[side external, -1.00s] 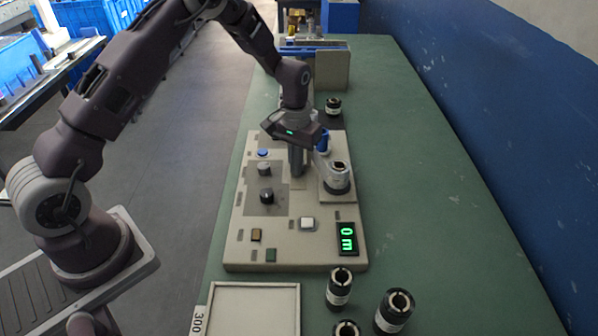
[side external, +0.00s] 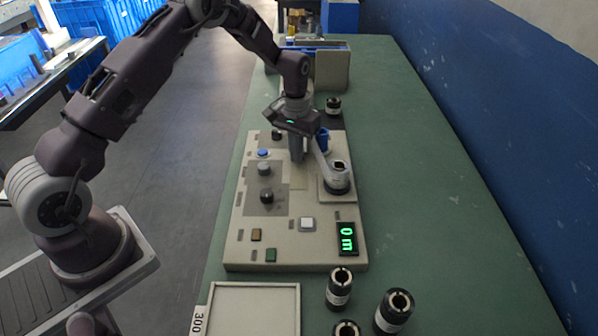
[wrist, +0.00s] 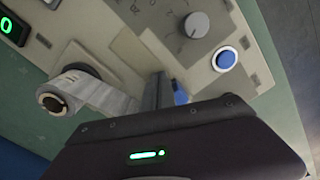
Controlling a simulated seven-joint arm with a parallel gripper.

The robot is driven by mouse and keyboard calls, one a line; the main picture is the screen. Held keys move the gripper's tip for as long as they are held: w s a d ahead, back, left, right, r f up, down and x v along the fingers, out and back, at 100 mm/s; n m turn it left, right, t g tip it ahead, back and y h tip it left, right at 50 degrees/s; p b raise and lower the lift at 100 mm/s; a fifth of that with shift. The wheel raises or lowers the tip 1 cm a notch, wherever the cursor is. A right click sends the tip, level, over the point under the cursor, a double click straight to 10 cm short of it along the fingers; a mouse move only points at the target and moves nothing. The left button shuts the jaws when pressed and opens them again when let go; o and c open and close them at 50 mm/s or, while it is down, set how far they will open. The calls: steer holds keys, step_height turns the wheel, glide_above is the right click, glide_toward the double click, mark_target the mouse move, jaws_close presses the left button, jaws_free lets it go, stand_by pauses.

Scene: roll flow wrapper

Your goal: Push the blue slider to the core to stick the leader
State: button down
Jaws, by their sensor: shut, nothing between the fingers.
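The blue slider (side external: 323,137) shows beside my gripper in the side view. In the wrist view only a small part of the slider (wrist: 180,93) shows, just right of the fingers. My gripper (side external: 297,157) is shut and empty, with its fingers pointing down over the panel. The fingers (wrist: 158,82) also show in the wrist view. The core (side external: 339,169) stands on its spindle plate at the panel's right; it is at the left in the wrist view (wrist: 52,102). The pale leader strip (wrist: 107,95) runs from the core towards the fingers. Whether the fingers touch the slider or strip is unclear.
The panel carries a blue button (side external: 263,152), dark and grey knobs (side external: 266,195), a white button (side external: 306,223) and a display (side external: 347,239) reading 0 m. Several black rolls (side external: 394,311) and an empty tray (side external: 250,310) are nearer the camera. The green bench's right side is clear.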

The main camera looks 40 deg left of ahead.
steer(key=shift+s+d, duration=0.25)
steer(key=shift+d, duration=0.05)
step_height(320, 180, up, 8)
stand_by(0.4)
steer(key=s+d+r+m+t, duration=0.1)
steer(key=s+d+r+t, duration=0.15)
steer(key=s+r, duration=0.6)
steer(key=s+d+r+t, duration=0.1)
steer(key=s+d+r, duration=0.2)
steer(key=s+r, duration=0.55)
steer(key=s+d+r+m+t, duration=0.2)
steer(key=s, duration=1.4)
steer(key=shift+r, duration=0.2)
